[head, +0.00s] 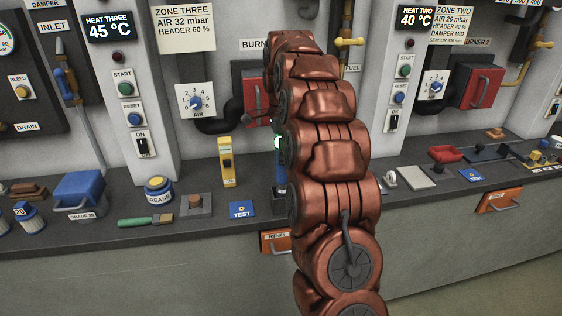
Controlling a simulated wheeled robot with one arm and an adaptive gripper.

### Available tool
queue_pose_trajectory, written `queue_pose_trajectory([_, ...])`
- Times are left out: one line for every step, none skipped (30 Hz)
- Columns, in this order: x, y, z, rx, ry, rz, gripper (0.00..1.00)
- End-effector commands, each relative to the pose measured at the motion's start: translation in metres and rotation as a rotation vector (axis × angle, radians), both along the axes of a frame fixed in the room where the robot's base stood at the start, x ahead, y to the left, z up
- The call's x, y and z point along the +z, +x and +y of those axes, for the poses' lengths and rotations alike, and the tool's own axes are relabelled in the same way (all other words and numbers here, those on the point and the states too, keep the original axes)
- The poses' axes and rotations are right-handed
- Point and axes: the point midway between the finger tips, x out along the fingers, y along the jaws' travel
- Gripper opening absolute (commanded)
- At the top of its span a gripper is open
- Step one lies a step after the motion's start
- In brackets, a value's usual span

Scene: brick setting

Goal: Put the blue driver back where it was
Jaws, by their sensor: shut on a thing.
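My arm stands in front of the middle of the bench and hides most of my gripper (279,158). A narrow dark part with a green light shows at the arm's left edge. Just below it is a small upright blue piece, which looks like the blue driver (281,174). My gripper is shut on it, just above or at the bench top; I cannot tell whether its lower end touches. The fingertips and most of the driver are hidden. A green-handled driver (145,221) lies on the bench at the left.
The dark bench (110,231) holds a blue crate (79,190), a grease tin (158,189), a yellow tester (228,163) and a blue test card (242,209). A red burner box (251,95) is behind my arm.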

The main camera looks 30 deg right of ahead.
Motion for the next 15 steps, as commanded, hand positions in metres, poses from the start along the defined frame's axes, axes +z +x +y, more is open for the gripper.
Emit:
queue_pose_trajectory([0.000,0.000,0.000,0.000,0.000,-0.001,0.00])
queue_pose_trajectory([-0.001,0.000,0.000,0.001,0.000,-0.001,0.00])
queue_pose_trajectory([-0.002,0.000,0.000,0.001,-0.001,-0.002,0.00])
queue_pose_trajectory([-0.003,0.000,0.001,0.001,-0.001,-0.002,0.00])
queue_pose_trajectory([-0.004,0.000,0.001,0.001,-0.001,-0.002,0.00])
queue_pose_trajectory([-0.006,0.000,0.001,0.002,-0.001,-0.002,0.00])
queue_pose_trajectory([-0.008,0.000,0.001,0.002,0.000,-0.001,0.00])
queue_pose_trajectory([-0.010,0.000,0.001,0.002,0.000,-0.001,0.00])
queue_pose_trajectory([-0.013,0.000,0.001,0.002,0.000,0.000,0.00])
queue_pose_trajectory([-0.016,0.000,0.001,0.002,0.000,0.001,0.00])
queue_pose_trajectory([-0.019,0.000,0.001,0.002,0.000,0.000,0.00])
queue_pose_trajectory([-0.024,0.000,0.001,0.002,0.000,-0.001,0.00])
queue_pose_trajectory([-0.027,0.000,0.001,0.002,0.000,0.000,0.00])
queue_pose_trajectory([-0.030,0.000,0.001,0.002,0.000,0.001,0.00])
queue_pose_trajectory([-0.033,0.000,0.001,0.002,0.000,0.001,0.00])
